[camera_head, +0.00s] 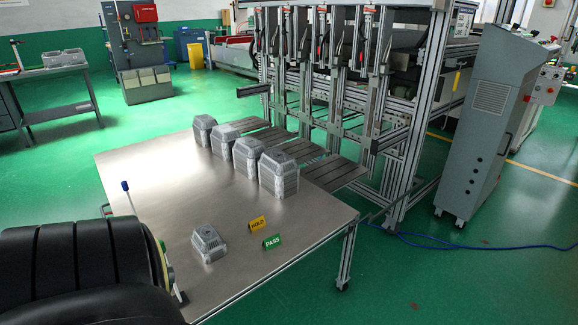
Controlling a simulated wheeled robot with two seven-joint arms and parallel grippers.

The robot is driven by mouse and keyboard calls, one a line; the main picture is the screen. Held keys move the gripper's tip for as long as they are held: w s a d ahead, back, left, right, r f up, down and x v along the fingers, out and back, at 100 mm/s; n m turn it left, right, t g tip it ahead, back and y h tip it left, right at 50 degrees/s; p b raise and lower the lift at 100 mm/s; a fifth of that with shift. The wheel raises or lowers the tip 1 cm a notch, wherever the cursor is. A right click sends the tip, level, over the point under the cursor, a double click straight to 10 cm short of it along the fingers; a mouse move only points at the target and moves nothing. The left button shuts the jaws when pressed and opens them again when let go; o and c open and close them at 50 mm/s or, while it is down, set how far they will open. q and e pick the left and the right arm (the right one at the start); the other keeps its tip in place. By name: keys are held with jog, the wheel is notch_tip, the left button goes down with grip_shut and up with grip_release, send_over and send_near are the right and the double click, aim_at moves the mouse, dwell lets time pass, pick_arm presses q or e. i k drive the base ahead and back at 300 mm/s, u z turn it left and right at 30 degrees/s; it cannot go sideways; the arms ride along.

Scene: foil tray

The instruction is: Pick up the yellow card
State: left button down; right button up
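The yellow card (257,223), marked HOLD, stands tilted on the metal table (150,165), toward its front right. A green card (271,241), marked PASS, stands just in front and slightly right of it, with a small gap. A single upside-down foil tray (208,242) lies to the left of the cards. Neither of my grippers can be made out in the head view.
Several stacks of foil trays (278,174) stand along the table's back right edge, by a metal-framed machine (345,95). A blue-tipped lever (125,186) rises at the left edge. A large black ribbed form hides the front left. The table's middle is clear.

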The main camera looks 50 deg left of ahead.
aim_at(258, 223)
jog(key=i, duration=2.2)
jog(key=u, duration=3.1)
